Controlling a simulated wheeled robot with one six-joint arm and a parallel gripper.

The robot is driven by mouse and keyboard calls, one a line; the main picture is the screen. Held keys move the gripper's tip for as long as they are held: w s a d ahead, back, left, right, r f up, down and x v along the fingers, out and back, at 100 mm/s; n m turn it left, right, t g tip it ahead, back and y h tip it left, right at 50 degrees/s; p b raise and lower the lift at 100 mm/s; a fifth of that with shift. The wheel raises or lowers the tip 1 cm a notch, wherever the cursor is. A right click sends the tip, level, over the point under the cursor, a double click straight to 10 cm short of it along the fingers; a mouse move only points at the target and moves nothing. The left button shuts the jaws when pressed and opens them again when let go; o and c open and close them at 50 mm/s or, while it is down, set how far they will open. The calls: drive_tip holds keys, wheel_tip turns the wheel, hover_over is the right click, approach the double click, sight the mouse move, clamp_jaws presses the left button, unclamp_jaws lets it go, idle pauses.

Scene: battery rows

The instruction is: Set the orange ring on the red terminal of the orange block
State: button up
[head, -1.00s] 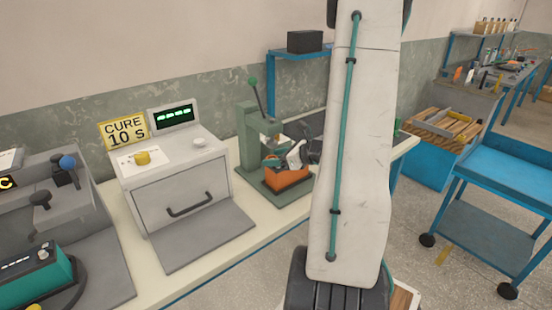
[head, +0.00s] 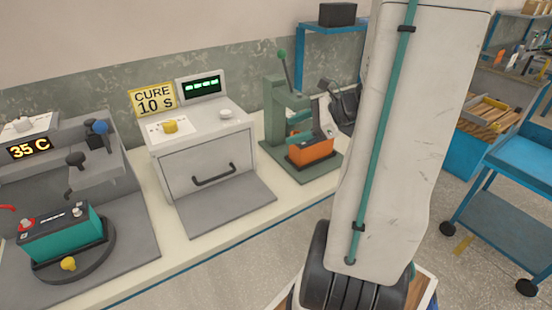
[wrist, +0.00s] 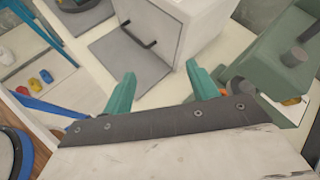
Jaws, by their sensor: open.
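The orange block (head: 311,151) has a dark top and sits on the base of the green press at the back of the bench. My wrist partly covers its upper right, and its terminals are too small to tell clearly. In the wrist view, my gripper (wrist: 160,92) has its two teal fingers spread wide with nothing between them. A small orange patch, seemingly part of the block (wrist: 224,92), shows just beyond the right finger, mostly hidden. I cannot make out the orange ring in either view.
The green press (head: 285,105) stands right of the white curing box (head: 203,155). A teal block (head: 62,235) sits on a round stand at left. Bare bench (head: 200,250) runs along the front. A blue cart (head: 505,210) stands at right.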

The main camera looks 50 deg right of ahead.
drive_tip(key=s+a+r+n+g, duration=0.2)
drive_tip(key=a+n+g, duration=0.2)
drive_tip(key=a+n, duration=0.45)
drive_tip(key=s+a+r+n+g, duration=0.1)
drive_tip(key=a+r+n+g, duration=0.3)
drive_tip(key=a, duration=0.7)
drive_tip(key=s+a+r+n+h, duration=0.2)
drive_tip(key=s+a+n+h, duration=0.3)
drive_tip(key=s+n, duration=0.4)
drive_tip(key=shift+s+a+n+g+h, duration=0.15)
drive_tip(key=shift+s+n+g+h, duration=0.35)
drive_tip(key=shift+n, duration=2.15)
drive_tip(key=shift+w, duration=0.2)
